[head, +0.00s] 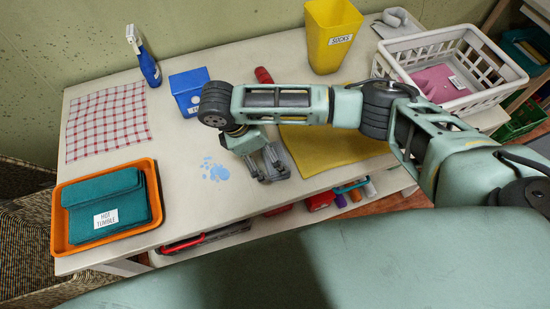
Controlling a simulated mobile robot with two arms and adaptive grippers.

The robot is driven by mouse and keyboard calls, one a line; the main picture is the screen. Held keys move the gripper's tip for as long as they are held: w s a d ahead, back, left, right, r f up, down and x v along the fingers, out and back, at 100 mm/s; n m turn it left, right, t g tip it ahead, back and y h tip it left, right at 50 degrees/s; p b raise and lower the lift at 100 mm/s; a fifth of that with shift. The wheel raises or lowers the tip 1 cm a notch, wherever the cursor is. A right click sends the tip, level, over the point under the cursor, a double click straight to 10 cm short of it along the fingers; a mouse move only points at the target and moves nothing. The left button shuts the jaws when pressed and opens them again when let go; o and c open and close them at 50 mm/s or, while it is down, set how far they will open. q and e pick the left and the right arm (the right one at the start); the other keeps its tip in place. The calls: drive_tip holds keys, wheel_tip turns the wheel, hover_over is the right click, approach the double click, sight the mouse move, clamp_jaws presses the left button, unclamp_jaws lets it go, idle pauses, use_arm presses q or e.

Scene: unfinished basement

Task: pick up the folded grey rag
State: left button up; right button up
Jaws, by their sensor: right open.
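The folded grey rag (290,163) appears as a small grey patch on the table at the left edge of the yellow cloth, mostly hidden by my right gripper. My right gripper (272,173) points down over it with its fingers apart. I cannot tell whether the fingers touch the rag. My left gripper is not in view.
The yellow cloth (335,148) lies under my right arm. A blue box (187,94), yellow bin (332,38), white basket (490,84) and grey bundle (398,21) stand farther back. An orange tray (62,226) with a teal cloth (108,192) is left. Blue spots (215,170) mark clear table.

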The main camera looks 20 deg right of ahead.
drive_tip(key=p+x, duration=0.1)
drive_tip(key=x, duration=0.3)
drive_tip(key=shift+s+d+r, duration=0.1)
drive_tip(key=shift+d+r, duration=0.05)
drive_tip(key=shift+d+f, duration=0.15)
drive_tip(key=shift+f, duration=0.4)
drive_tip(key=shift+c, duration=0.5)
drive_tip(key=c, duration=0.9)
drive_tip(key=shift+r, duration=0.1)
drive_tip(key=shift+r, duration=0.55)
wheel_tip(320, 180, up, 3)
drive_tip(key=shift+f+b, duration=0.1)
drive_tip(key=shift+b, duration=0.4)
drive_tip(key=s+d+r, duration=0.6)
drive_tip(key=s+r, duration=0.1)
drive_tip(key=s, duration=0.3)
